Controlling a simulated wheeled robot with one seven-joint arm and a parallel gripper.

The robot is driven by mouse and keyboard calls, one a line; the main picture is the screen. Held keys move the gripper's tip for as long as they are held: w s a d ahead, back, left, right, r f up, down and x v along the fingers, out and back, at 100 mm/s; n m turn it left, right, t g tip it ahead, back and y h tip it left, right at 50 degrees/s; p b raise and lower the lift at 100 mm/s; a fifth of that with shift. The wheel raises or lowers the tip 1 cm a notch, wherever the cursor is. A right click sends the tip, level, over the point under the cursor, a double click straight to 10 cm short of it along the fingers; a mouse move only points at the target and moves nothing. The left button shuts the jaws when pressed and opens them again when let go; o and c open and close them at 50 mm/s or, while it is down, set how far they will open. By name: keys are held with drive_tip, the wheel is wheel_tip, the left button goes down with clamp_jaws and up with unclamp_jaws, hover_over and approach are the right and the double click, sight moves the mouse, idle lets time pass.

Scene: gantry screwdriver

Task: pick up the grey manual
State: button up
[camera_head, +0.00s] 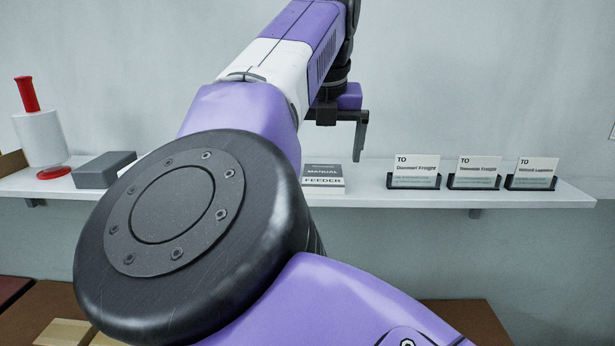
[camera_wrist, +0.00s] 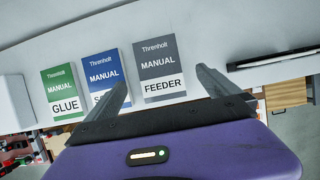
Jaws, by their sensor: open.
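The grey manual (camera_wrist: 160,68), marked "Threnholt MANUAL FEEDER", lies on the white shelf in the wrist view. It also shows in the head view (camera_head: 323,178), its left part hidden behind my arm. My gripper (camera_wrist: 163,88) is open and empty, with one finger to each side of the grey manual in the picture. In the head view my gripper (camera_head: 345,135) is above the shelf near the grey manual. I cannot tell the exact height between them.
A blue manual (camera_wrist: 103,78) is just left of the grey one, partly behind a finger, and a green GLUE manual (camera_wrist: 62,92) is further left. Card holders (camera_head: 413,181) stand right on the shelf (camera_head: 370,196). A grey box (camera_head: 105,167) and a red-and-white roll holder (camera_head: 40,135) stand left.

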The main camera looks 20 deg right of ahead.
sight(323, 175)
drive_tip(key=p+x, duration=0.1)
drive_tip(key=x, duration=0.4)
drive_tip(key=shift+s+a, duration=0.1)
drive_tip(key=shift+c, duration=0.4)
drive_tip(key=c, duration=1.5)
